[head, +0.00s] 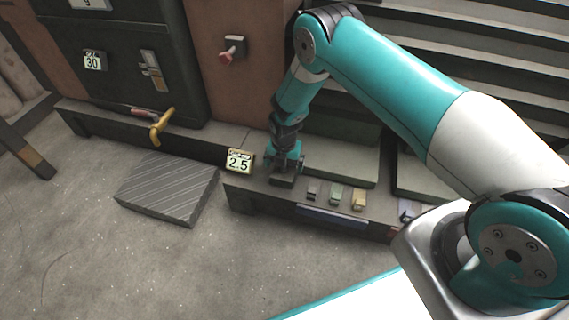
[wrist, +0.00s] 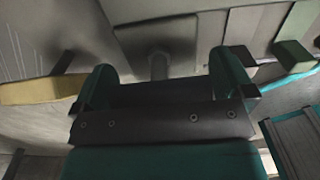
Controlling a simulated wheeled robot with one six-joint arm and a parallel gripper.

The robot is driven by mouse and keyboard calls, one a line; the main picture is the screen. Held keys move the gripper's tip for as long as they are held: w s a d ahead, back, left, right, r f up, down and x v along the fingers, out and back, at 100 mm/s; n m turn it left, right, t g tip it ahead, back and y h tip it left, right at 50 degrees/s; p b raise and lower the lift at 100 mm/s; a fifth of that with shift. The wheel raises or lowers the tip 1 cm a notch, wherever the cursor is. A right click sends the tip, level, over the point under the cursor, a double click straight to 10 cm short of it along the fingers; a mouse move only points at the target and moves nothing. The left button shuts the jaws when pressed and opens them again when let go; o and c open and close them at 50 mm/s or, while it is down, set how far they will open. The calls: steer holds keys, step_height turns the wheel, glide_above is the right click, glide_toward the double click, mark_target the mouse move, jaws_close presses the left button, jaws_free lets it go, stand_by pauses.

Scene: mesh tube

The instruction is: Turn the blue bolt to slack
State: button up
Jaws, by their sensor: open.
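My gripper (head: 285,175) reaches down to the left end of a low dark ledge (head: 250,196), just right of a "2.5" sign. In the wrist view its two teal fingers (wrist: 162,84) stand apart. A short grey post (wrist: 158,66) on a plate shows in the gap between them, and nothing is clearly gripped. I cannot make out a bolt that is plainly blue; anything right under the gripper is hidden in the head view. A small blue-grey piece (head: 408,210) sits farther right on the ledge, partly covered by my arm.
Grey, green (head: 335,195) and yellow (head: 358,199) small blocks stand on the ledge right of my gripper. The "2.5" sign (head: 239,161) is close on its left. Floor in front is clear.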

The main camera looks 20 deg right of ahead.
step_height(320, 180, up, 12)
steer(key=p, duration=0.4)
stand_by(0.3)
